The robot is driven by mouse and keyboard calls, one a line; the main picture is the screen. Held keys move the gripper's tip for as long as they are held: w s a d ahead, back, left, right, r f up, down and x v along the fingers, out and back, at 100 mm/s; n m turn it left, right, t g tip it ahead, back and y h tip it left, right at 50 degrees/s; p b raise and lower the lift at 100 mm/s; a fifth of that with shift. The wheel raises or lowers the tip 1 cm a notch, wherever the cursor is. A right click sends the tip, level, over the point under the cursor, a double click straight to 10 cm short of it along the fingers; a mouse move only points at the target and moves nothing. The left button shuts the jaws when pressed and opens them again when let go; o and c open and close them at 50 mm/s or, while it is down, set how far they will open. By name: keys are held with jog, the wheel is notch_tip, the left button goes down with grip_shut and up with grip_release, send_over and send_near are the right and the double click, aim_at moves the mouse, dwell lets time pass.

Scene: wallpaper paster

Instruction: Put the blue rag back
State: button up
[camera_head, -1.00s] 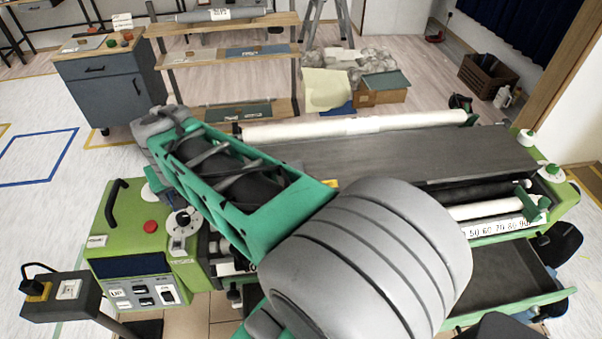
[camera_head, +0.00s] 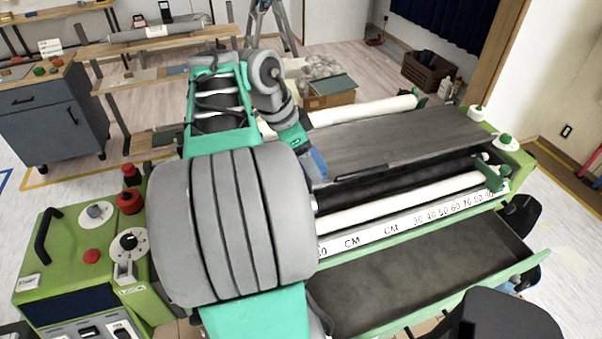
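My arm fills the middle of the head view. It reaches away from me, then bends down to the right over the green wallpaper paster. The end of my arm, with my gripper (camera_head: 313,164), is low over the left part of the machine, beside the white roller. A small blue patch shows at this end. I cannot tell whether it is the blue rag or part of the gripper. The fingers are too small and too hidden to read. No other blue rag can be made out clearly.
The green paster has a dark top plate (camera_head: 400,138), a white front roller (camera_head: 405,202), a ruler strip and an open dark tray (camera_head: 430,265). Its control box (camera_head: 85,255) stands at the left. A grey cabinet (camera_head: 45,120) and wooden shelves are behind. A dark chair is at lower right.

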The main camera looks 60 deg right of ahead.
jog(key=w+d+f+p, duration=0.1)
jog(key=w+d+f, duration=0.1)
jog(key=d+f, duration=0.1)
jog(key=w+d+f+p, duration=0.1)
jog(key=w+d+f, duration=0.1)
jog(key=d, duration=0.3)
jog(key=w+d+f+p, duration=0.1)
jog(key=w+d+f, duration=0.2)
jog(key=d+f, duration=0.1)
jog(key=shift+f, duration=0.45)
notch_tip(320, 180, down, 3)
jog(key=shift+d+r+p, duration=0.1)
jog(key=shift+r+p, duration=0.1)
jog(key=shift+p, duration=0.45)
jog(key=shift+f, duration=0.2)
jog(key=shift+f+b, duration=0.15)
jog(key=shift+b, duration=0.25)
jog(key=o, duration=1.4)
jog(key=shift+r+p, duration=0.25)
jog(key=shift+p, duration=0.25)
